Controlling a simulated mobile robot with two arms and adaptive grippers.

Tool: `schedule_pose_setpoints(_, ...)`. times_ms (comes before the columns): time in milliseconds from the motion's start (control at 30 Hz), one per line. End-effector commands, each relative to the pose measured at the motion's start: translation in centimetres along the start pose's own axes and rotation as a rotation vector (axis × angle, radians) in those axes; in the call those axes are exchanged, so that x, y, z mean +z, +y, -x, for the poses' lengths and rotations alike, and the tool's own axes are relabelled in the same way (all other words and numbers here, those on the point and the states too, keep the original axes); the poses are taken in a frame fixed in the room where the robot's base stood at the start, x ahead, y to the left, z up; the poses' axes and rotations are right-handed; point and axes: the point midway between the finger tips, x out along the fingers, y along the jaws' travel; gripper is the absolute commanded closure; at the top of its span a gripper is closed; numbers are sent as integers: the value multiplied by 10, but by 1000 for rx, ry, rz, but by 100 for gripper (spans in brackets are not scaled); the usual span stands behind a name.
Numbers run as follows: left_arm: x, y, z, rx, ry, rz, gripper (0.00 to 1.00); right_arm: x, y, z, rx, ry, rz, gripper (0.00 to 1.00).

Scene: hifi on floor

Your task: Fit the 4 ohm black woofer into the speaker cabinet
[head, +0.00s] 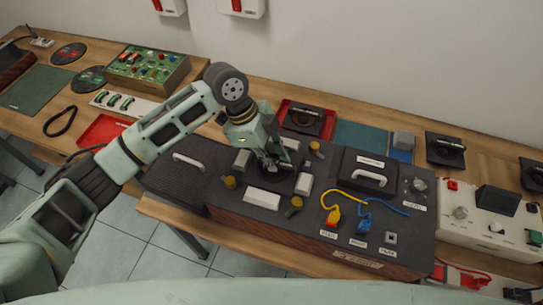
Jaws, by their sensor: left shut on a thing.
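The speaker cabinet (235,212) is a long dark box with wooden sides, lying on the bench in the middle of the head view. My left gripper (272,165) is over the left part of its top, shut on a dark part that looks like the black woofer (282,184). The part is at a dark round area among white blocks and yellow-topped clamps. The gripper hides much of it, so I cannot tell whether it is seated or just above the opening. Its ohm marking is not readable. My right gripper is not in view.
A red tray (312,112) with a black part stands behind the cabinet, and a black square part (446,150) lies to its right. A yellow cable (345,194) and a blue cable (388,205) cross the cabinet top. A white device (462,213) stands at the right.

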Motion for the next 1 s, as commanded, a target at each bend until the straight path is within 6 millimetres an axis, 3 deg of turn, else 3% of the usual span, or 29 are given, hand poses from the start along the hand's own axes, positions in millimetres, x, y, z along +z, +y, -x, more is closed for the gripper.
schedule_pose_setpoints(233,-2,-1,2,-4,3,-2,100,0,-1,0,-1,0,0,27)
schedule_pose_setpoints(267,-2,-1,2,-4,3,-2,86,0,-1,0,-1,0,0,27)
schedule_pose_setpoints(500,-1,0,1,-2,2,-1,66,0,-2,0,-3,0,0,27)
schedule_pose_setpoints(800,1,1,0,2,-2,2,66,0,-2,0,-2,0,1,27)
schedule_pose_setpoints(1000,1,-1,25,-2,-2,1,66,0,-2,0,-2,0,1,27)
